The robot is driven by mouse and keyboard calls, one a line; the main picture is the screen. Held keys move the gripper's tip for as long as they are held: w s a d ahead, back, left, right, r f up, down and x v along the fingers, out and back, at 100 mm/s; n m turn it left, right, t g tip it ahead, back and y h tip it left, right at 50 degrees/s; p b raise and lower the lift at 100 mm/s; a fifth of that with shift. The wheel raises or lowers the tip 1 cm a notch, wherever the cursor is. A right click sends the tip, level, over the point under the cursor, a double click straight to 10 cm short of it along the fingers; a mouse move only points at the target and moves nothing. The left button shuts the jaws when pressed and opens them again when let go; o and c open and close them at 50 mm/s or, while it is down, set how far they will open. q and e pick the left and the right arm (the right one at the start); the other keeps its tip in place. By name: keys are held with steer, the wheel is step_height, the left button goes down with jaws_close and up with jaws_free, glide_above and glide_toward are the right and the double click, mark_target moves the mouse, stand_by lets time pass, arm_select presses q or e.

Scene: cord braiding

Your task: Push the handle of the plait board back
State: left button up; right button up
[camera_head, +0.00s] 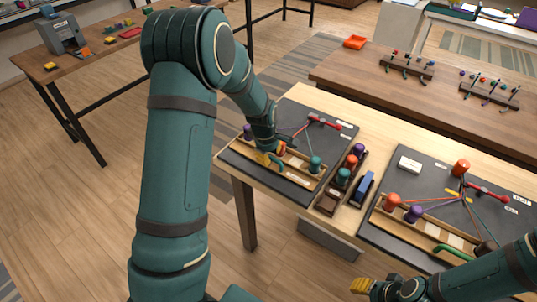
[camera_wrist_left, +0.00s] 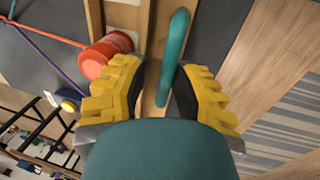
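The left plait board (camera_head: 240,172) is a dark board with a pale wooden rail along its front. My left gripper (camera_head: 268,160) is low over that rail. In the left wrist view a teal bar-shaped handle (camera_wrist_left: 176,45) reaches between the two yellow fingers of my left gripper (camera_wrist_left: 160,92). The fingers are apart, with a gap left of the bar; the bar is close to the right finger, contact unclear. An orange spool (camera_wrist_left: 105,55) with a red cord is beside the left finger. My right gripper (camera_head: 362,286) is at the bottom, its finger gap not clear.
A purple spool (camera_head: 247,131) and a teal spool (camera_head: 315,164) stand on the left board's rail. A red piece (camera_head: 325,122) lies farther back. A spool rack (camera_head: 336,192) stands right of it, then a second board (camera_head: 400,240) with a green handle (camera_head: 452,251).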

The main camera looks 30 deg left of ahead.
arm_select(q)
steer(key=shift+s+r, duration=0.1)
steer(key=shift+s, duration=0.05)
step_height(320, 180, up, 12)
steer(key=s, duration=0.2)
steer(key=shift+s+a, duration=0.15)
steer(key=shift+f, duration=0.2)
stand_by(0.4)
